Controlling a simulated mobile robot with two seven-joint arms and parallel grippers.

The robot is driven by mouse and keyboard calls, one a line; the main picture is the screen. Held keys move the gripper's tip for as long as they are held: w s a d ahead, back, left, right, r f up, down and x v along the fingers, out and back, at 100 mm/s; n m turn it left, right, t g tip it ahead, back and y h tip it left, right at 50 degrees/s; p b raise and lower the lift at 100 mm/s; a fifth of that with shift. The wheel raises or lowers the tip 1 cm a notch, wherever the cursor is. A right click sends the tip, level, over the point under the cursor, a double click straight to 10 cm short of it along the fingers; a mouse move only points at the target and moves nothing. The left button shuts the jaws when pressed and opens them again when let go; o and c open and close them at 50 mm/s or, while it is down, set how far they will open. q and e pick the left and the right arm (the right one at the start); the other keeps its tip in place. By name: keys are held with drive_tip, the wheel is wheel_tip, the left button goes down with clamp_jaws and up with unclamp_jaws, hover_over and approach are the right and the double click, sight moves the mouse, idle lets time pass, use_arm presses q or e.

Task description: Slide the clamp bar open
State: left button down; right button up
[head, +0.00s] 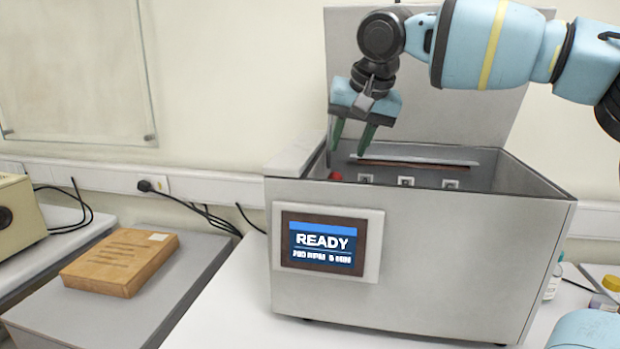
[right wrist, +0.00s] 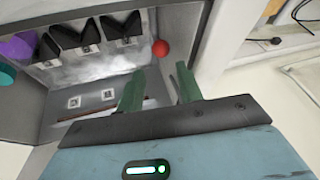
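The grey steel machine (head: 440,250) stands open with its lid (head: 480,110) raised. A pale bar (head: 430,157) with a brown strip below it runs along the inside back; I cannot tell for sure that it is the clamp bar. A red ball knob (head: 335,176) sits at the inside left end and also shows in the right wrist view (right wrist: 160,48). My right gripper (head: 349,150) is open and empty, its green fingers pointing down over the left end of the opening, apart from the knob. The fingers also show in the right wrist view (right wrist: 160,75). My left gripper is out of view.
The display (head: 322,243) on the machine's front reads READY. Black holders (right wrist: 85,38) and square white markers (head: 406,181) are inside; purple (right wrist: 18,47) and teal pieces show beside them. A brown box (head: 120,262) lies on the left bench. The machine's walls surround the opening.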

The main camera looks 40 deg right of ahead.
sight(337, 174)
drive_tip(key=x, duration=0.3)
drive_tip(key=shift+a, duration=0.25)
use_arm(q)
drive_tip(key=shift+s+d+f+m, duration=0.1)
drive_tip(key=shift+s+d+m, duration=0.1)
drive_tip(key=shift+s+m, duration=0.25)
use_arm(e)
drive_tip(key=shift+x, duration=3.6)
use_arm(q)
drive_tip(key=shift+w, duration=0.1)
use_arm(e)
drive_tip(key=shift+c, duration=0.2)
clamp_jaws()
